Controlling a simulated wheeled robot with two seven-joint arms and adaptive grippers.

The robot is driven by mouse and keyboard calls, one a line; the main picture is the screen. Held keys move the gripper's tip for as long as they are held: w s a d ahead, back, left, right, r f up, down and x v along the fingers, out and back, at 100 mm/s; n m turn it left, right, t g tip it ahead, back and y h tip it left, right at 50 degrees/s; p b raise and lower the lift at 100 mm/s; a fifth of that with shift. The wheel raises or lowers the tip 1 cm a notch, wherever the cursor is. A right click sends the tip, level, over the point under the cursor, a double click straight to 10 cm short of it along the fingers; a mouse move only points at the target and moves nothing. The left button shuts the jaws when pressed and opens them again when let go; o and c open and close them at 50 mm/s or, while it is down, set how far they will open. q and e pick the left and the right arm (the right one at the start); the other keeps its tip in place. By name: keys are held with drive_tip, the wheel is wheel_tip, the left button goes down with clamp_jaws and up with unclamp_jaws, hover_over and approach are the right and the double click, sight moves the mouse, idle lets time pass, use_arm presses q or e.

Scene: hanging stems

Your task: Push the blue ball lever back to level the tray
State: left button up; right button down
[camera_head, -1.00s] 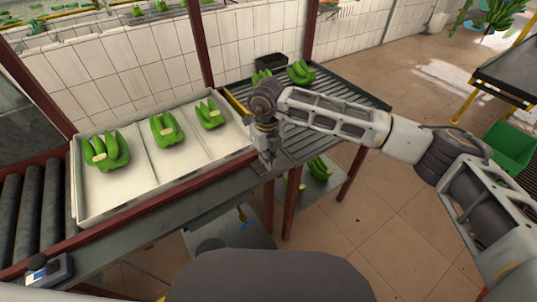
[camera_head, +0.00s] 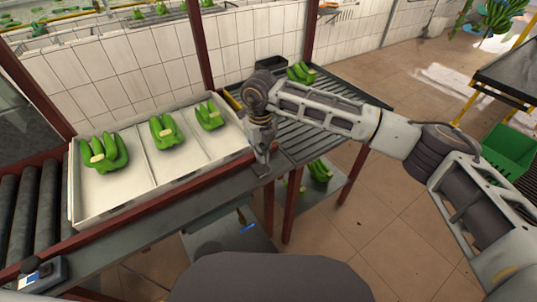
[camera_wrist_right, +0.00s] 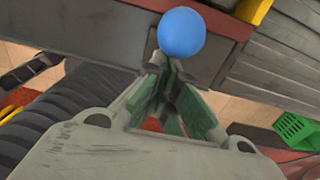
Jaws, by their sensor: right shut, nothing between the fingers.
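The tray (camera_head: 82,196) is white with compartments and holds several green banana bunches; it sits left of my right gripper. The blue ball (camera_wrist_right: 181,34) of the lever shows in the right wrist view, just beyond my fingertips. I cannot tell whether they touch it. In the head view the ball is hidden behind my gripper. My right gripper (camera_wrist_right: 163,66) is shut and empty, its fingertips close together below the ball. In the head view it points down (camera_head: 261,168) at the table's front edge near the tray's right end. My left gripper is not in view.
A slatted roller section (camera_head: 335,120) with a banana bunch (camera_head: 301,72) lies right of the tray. Dark rollers (camera_head: 28,205) lie at the left. A grey box-shaped device (camera_head: 38,274) is at the lower left. A green crate (camera_head: 508,153) stands at the far right.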

drive_tip(key=shift+s+d, duration=0.1)
drive_tip(key=shift+s+d, duration=0.25)
drive_tip(key=shift+s, duration=0.1)
idle(0.3)
wheel_tip(320, 180, up, 10)
drive_tip(key=p, duration=0.3)
drive_tip(key=shift+p, duration=0.3)
idle(0.5)
idle(0.5)
